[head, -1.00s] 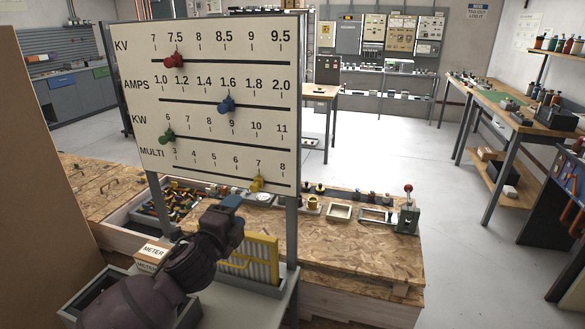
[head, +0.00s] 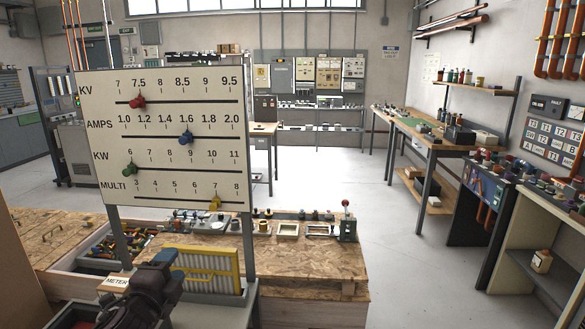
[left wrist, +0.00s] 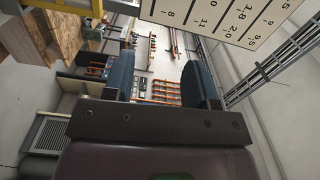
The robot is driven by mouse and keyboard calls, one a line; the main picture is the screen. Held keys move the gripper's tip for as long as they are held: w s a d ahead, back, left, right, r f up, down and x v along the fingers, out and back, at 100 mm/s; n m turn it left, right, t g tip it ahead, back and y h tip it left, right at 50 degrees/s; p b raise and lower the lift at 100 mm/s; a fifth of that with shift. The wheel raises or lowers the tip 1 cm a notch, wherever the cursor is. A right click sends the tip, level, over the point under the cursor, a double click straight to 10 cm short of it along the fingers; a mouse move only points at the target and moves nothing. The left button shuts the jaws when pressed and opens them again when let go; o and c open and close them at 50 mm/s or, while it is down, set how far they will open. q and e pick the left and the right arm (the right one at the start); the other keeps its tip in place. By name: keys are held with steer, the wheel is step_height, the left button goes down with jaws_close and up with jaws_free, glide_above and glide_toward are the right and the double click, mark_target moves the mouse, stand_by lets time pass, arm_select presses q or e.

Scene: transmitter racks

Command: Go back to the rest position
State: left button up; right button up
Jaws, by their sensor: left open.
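My left gripper (head: 168,262) is at the lower left of the head view, in front of the slider board's lower part and beside the yellow-framed panel. In the left wrist view my left gripper (left wrist: 165,85) shows two dark blue fingers spread wide with nothing between them. The slider board (head: 165,135) stands on grey posts, with a red knob (head: 137,102), a blue knob (head: 186,137), a green knob (head: 130,167) and a yellow knob (head: 215,203). The gripper is apart from all the knobs. My right gripper is not in view.
The yellow-framed panel (head: 205,268) stands close to my left gripper. A chipboard-topped bench (head: 300,262) with small parts lies behind the board. A workbench (head: 440,143) and shelving stand at the right. The grey floor (head: 400,260) between is clear.

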arm_select(q)
steer(key=s+a+f+n+g+y, duration=0.1)
steer(key=s+f+n+g, duration=0.5)
steer(key=s+f+n, duration=1.1)
steer(key=s+a+f, duration=0.1)
steer(key=s+f, duration=0.8)
steer(key=f, duration=0.2)
steer(key=shift+a+y, duration=0.25)
steer(key=shift+y, duration=0.15)
steer(key=shift+f, duration=0.1)
steer(key=shift+c, duration=0.9)
steer(key=shift+d, duration=0.1)
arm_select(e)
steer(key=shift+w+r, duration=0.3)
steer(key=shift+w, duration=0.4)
